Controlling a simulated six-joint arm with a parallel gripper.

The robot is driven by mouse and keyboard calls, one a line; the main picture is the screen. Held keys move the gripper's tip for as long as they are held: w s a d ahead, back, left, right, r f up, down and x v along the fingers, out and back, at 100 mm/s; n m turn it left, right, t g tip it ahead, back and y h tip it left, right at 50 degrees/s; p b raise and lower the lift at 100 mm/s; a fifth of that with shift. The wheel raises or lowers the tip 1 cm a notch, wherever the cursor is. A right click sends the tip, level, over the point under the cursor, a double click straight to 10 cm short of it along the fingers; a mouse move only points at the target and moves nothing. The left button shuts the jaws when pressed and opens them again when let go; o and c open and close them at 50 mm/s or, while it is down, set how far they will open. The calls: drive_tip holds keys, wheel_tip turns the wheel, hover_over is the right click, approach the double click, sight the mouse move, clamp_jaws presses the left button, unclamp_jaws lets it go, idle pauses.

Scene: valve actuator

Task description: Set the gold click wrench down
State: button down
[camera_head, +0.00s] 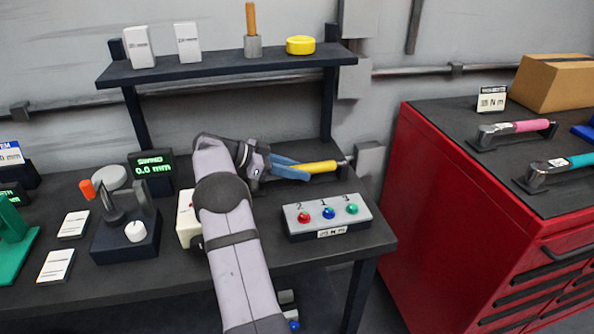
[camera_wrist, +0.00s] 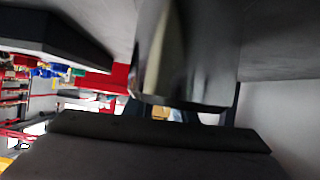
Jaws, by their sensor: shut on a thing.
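My gripper (camera_head: 290,168), with blue fingers, is shut on the wrench, over the back right part of the dark workbench (camera_head: 265,255). The rest of the wrench is hidden behind my gripper and arm. I cannot tell whether the wrench touches the bench. In the wrist view a blurred, dark, shiny shape (camera_wrist: 178,60) fills the upper middle; I cannot tell what it is.
A grey block (camera_head: 328,232) with red, blue and green buttons stands in front of the wrench. A shelf (camera_head: 225,65) spans above the bench. A red cabinet (camera_head: 440,220) at right carries pink-handled (camera_head: 520,126) and teal-handled (camera_head: 577,161) wrenches and a cardboard box (camera_head: 555,85).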

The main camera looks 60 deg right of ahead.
drive_tip(key=c, duration=1.4)
unclamp_jaws()
drive_tip(key=shift+f, duration=0.1)
drive_tip(key=shift+w+a, duration=0.1)
drive_tip(key=b+v, duration=0.1)
drive_tip(key=v, duration=0.6)
